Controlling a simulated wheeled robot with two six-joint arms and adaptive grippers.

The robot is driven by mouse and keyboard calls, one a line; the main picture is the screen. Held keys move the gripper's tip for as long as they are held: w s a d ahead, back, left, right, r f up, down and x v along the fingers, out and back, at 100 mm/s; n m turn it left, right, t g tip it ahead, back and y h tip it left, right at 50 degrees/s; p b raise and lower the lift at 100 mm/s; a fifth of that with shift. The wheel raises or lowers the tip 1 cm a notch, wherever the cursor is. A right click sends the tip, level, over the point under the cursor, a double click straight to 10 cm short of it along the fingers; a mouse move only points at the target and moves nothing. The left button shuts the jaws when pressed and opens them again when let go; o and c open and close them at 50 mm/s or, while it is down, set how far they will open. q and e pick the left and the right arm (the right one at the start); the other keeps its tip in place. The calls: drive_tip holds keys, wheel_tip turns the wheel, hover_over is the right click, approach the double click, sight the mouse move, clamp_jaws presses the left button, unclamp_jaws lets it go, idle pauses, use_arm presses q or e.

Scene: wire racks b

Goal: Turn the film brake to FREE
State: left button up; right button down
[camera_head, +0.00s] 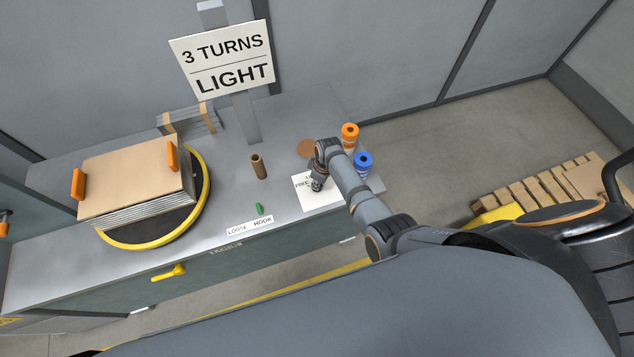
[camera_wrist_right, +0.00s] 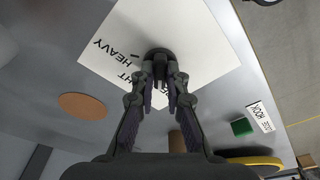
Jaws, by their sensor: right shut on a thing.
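The film brake is a dark round knob (camera_wrist_right: 158,54) on a white card (camera_head: 325,200). The card also shows in the right wrist view (camera_wrist_right: 205,40), with HEAVY and part of another word readable; FREE is readable in the head view. My right gripper (camera_head: 317,184) reaches down to the card from the right. In the right wrist view its fingers (camera_wrist_right: 161,78) are shut on the knob and hide part of it. I cannot tell which word the knob points to. My left gripper is not in view.
Left of the card stand a brown post (camera_head: 259,168) and a green piece (camera_head: 260,209) by a LOOSE HOOK label (camera_head: 250,225). Orange (camera_head: 349,136) and blue (camera_head: 363,163) spools stand behind my right arm. A sign (camera_head: 223,60) reads 3 TURNS LIGHT. A loaded turntable (camera_head: 150,238) is at left.

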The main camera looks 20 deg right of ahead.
drive_tip(key=shift+s+f, duration=0.2)
drive_tip(key=shift+s, duration=0.05)
drive_tip(key=n, duration=0.3)
drive_tip(key=shift+g, duration=0.3)
drive_tip(key=c, duration=1.2)
unclamp_jaws()
drive_tip(key=shift+w, duration=0.15)
drive_tip(key=shift+w+d, duration=0.1)
drive_tip(key=shift+r, duration=0.1)
drive_tip(key=shift+r+p, duration=0.15)
drive_tip(key=shift+p, duration=0.15)
wheel_tip(320, 180, up, 7)
drive_tip(key=p, duration=0.7)
